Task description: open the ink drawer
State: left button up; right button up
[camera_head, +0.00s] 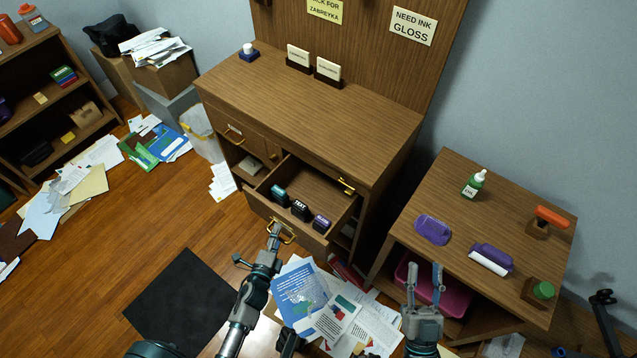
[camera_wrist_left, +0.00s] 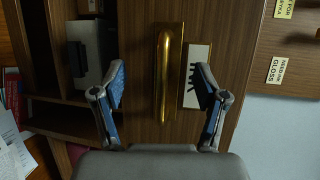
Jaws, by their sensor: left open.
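The wooden drawer (camera_head: 308,236) of the cabinet stands pulled out, with several dark ink items (camera_head: 300,209) inside. Its brass handle (camera_head: 286,236) is on the front, and my left gripper (camera_head: 274,232) is right at it. In the left wrist view the brass handle (camera_wrist_left: 163,75) lies between the two spread fingers of my left gripper (camera_wrist_left: 161,82); no finger is seen closed on it. A white label reading INK (camera_wrist_left: 195,76) is beside the handle. My right gripper (camera_head: 424,275) is open and empty, in front of the side table.
A side table (camera_head: 415,200) at the right holds a green bottle (camera_head: 473,184), purple items (camera_head: 432,229) and an orange-handled stamp (camera_head: 552,217). Papers (camera_head: 325,300) cover the floor below the drawer. A dark mat (camera_head: 190,303) lies at the lower left. A closed drawer (camera_head: 245,138) is beside the open one.

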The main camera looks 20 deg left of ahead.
pick_arm(q)
jog(key=s, duration=0.2)
jog(key=s+r+p, duration=0.1)
jog(key=s, duration=0.2)
jog(key=shift+s+d, duration=0.1)
jog(key=shift+s, duration=0.15)
dwell(0.5)
